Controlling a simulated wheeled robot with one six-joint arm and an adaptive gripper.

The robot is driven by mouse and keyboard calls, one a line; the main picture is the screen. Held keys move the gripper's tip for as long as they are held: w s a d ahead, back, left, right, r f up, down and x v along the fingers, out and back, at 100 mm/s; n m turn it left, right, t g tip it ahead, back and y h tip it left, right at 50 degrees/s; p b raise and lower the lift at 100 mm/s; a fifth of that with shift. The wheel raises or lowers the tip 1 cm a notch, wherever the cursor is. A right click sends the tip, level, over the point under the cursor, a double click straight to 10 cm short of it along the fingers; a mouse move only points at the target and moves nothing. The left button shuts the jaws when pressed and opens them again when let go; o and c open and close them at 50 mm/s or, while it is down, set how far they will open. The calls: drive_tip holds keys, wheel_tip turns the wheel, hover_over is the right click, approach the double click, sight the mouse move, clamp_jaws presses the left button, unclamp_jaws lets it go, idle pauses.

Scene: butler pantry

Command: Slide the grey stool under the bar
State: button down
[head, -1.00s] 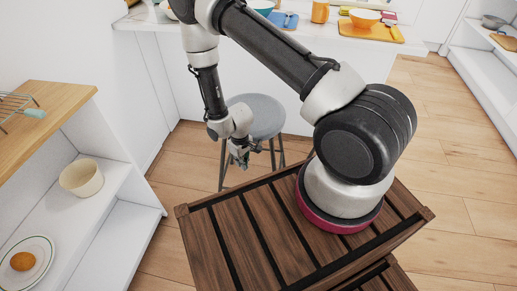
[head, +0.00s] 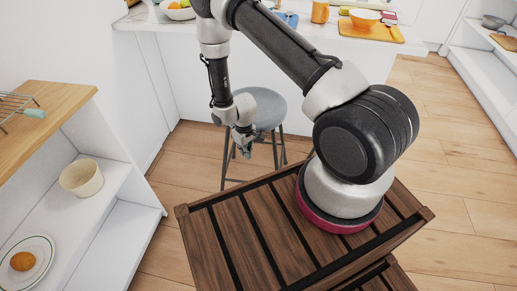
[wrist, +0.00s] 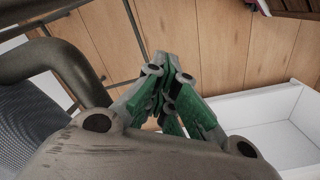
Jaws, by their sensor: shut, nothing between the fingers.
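The grey stool (head: 268,105) stands on the wooden floor in front of the bar (head: 380,65), with its round seat and dark legs showing in the head view. Its seat looks clear of the counter's overhang, on my side of it. My gripper (head: 245,152) is shut and empty, pointing down at the near left side of the stool, below seat height. The forearm covers part of the seat's left edge. I cannot tell whether the gripper or wrist touches the stool. In the wrist view, the green fingers (wrist: 165,90) are closed together, with thin dark rods to the left.
A white shelf unit with a wooden top (head: 50,110) stands at the left, holding a cream bowl (head: 82,178) and a plate (head: 27,262). Bowls and an orange cup (head: 320,12) stand on the bar.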

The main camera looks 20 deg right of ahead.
drive_tip(key=shift+w+d, duration=0.1)
drive_tip(key=shift+w, duration=0.05)
drive_tip(key=shift+w+d, duration=0.9)
drive_tip(key=shift+w, duration=0.3)
drive_tip(key=shift+w+d, duration=0.9)
drive_tip(key=shift+w, duration=0.4)
drive_tip(key=shift+w+d, duration=0.9)
drive_tip(key=shift+w, duration=0.3)
drive_tip(key=shift+w+d, duration=0.85)
drive_tip(key=shift+w, duration=0.3)
drive_tip(key=shift+w+d, duration=0.9)
drive_tip(key=shift+w, duration=0.3)
drive_tip(key=shift+w+d, duration=0.9)
drive_tip(key=shift+w, duration=0.3)
